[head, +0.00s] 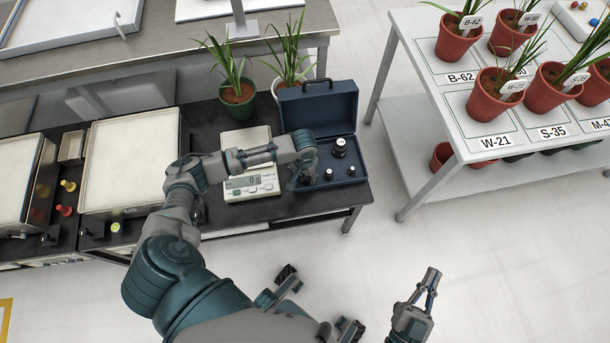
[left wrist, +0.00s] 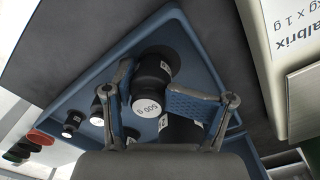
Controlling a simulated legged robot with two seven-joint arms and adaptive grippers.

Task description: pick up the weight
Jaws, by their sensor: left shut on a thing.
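The blue case (head: 318,105) stands open on the dark bench and holds several black weights. A large weight (head: 340,148) and smaller weights (head: 328,174) stand in it. My left gripper (head: 304,178) reaches down into the left part of the case. In the left wrist view its fingers (left wrist: 148,88) are closed on the sides of a black weight (left wrist: 152,78) with a white end marked 500 g. The head view hides this weight behind the gripper. My right gripper (head: 432,278) is empty over the floor, away from the bench; its finger gap is unclear.
A scale (head: 252,184) reading 0 stands just left of the case. Potted plants (head: 238,92) stand behind. Pale trays (head: 130,160) lie to the left. A white table (head: 470,140) with red pots is at the right, with clear floor between.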

